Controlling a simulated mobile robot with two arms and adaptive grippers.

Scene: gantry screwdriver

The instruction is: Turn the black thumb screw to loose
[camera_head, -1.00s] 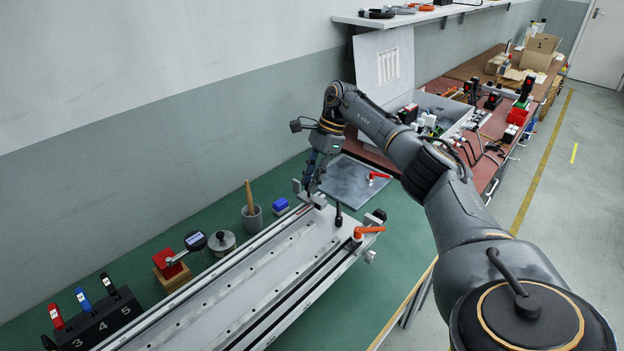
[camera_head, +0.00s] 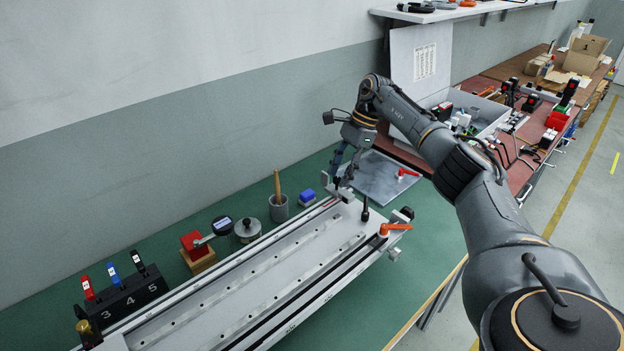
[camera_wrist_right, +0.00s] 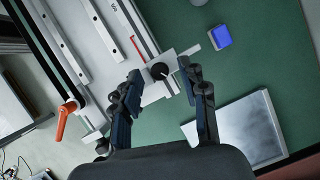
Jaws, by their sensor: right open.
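The black thumb screw (camera_wrist_right: 159,71) is a round black knob on the metal bracket at the far end of the gantry rail (camera_head: 300,260). In the right wrist view it sits between the two dark fingers of my right gripper (camera_wrist_right: 163,80), which is open with a gap on both sides. In the head view my right gripper (camera_head: 341,177) points down over that end of the rail, and its fingers largely hide the screw. I cannot tell how far the fingertips are above the screw. My left gripper is out of view.
An orange clamp lever (camera_head: 395,228) and a black upright knob (camera_head: 365,208) stand near the rail's end. A blue block (camera_head: 307,197) and a grey cup (camera_head: 279,209) stand behind. A metal plate (camera_head: 377,178) with a red lever lies beyond. Green table is clear at right.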

